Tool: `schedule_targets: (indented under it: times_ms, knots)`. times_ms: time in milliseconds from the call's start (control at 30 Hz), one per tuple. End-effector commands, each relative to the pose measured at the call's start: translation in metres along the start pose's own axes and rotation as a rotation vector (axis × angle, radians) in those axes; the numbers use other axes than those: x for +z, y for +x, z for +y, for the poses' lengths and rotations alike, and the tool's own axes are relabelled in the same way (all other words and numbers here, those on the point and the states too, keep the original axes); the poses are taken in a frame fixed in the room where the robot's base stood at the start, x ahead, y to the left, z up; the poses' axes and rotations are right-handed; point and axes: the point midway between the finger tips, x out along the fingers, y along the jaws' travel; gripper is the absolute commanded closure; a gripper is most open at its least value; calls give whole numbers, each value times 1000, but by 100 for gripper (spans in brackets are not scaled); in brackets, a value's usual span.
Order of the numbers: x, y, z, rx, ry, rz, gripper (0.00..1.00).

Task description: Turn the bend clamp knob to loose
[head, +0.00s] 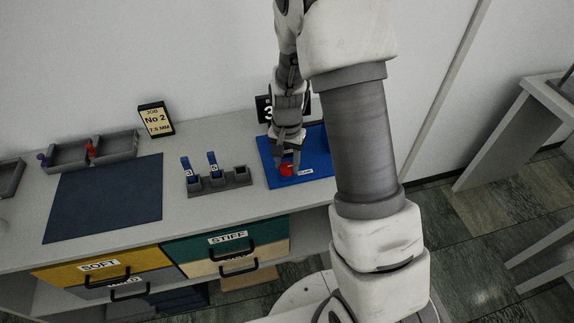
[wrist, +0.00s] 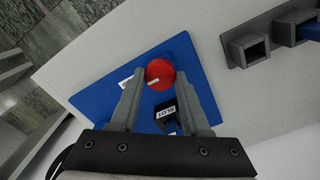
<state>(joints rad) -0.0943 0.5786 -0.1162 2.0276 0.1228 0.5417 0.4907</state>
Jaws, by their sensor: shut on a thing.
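The bend clamp knob (head: 287,170) is a round red knob on a blue base plate (head: 318,180), with a small white label beside it. My gripper (head: 287,165) reaches down from above in the head view and is shut on the knob. A dark block labelled SLOT (wrist: 166,113) stands on the plate between the fingers. The wording of the knob's label is too small to read.
A grey holder (head: 222,183) with blue numbered pieces stands left of the plate. A dark blue mat (head: 105,198), grey trays (head: 95,151) and a job sign (head: 156,119) are farther left. Drawers (head: 225,245) sit under the counter. A dark number sign stands behind my gripper.

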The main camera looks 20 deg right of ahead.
Motion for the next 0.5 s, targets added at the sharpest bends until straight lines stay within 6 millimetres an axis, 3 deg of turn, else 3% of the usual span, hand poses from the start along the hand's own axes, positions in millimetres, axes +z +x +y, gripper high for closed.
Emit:
schedule_targets:
  times_ms: [500]
  knots:
    - [0, 1, 0, -1, -491, 0, 100]
